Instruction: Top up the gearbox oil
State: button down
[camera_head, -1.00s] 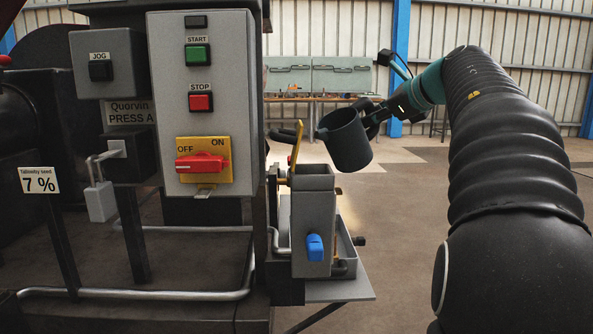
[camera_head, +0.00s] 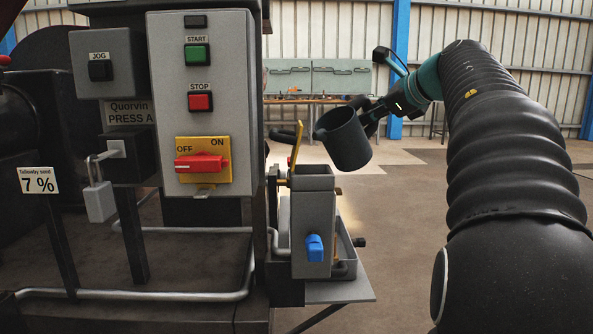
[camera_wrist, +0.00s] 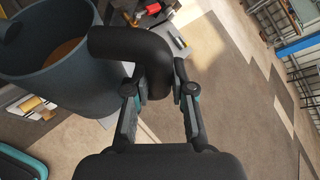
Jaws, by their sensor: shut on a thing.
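A dark grey jug (camera_head: 345,140) hangs in the air, tilted with its mouth towards the left, above and right of the grey gearbox housing (camera_head: 312,225). My gripper (camera_head: 373,116) is shut on the jug's black handle (camera_wrist: 140,52). In the wrist view the jug (camera_wrist: 70,85) has brown oil (camera_wrist: 66,53) inside. The housing's yellow flap (camera_head: 297,146) stands up at its top. No oil stream shows between jug and housing. The oil level inside the housing is hidden.
The control cabinet (camera_head: 205,120) with its red switch handle (camera_head: 202,164) stands left of the housing. A padlock (camera_head: 100,201) hangs further left. A grey tray (camera_head: 347,262) is beside the housing. Open floor (camera_head: 400,230) lies to the right, a workbench (camera_head: 320,98) behind.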

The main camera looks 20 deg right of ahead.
aim_at(360, 96)
jog(key=shift+n+t+h, duration=0.3)
jog(key=shift+n+h, duration=0.4)
jog(key=shift+n, duration=0.1)
jog(key=shift+s+a+r, duration=0.15)
jog(key=shift+a+r, duration=0.4)
jog(key=shift+r, duration=0.3)
jog(key=shift+s+a+r, duration=0.15)
jog(key=shift+a+r, duration=0.4)
jog(key=shift+r, duration=0.25)
dwell(1.0)
jog(key=shift+s+a+r+n+h+b, duration=0.15)
jog(key=shift+a+r+n+h+b, duration=0.15)
jog(key=shift+a+n+b, duration=0.35)
dwell(2.4)
jog(key=shift+a+r, duration=0.15)
jog(key=shift+r, duration=0.05)
dwell(1.2)
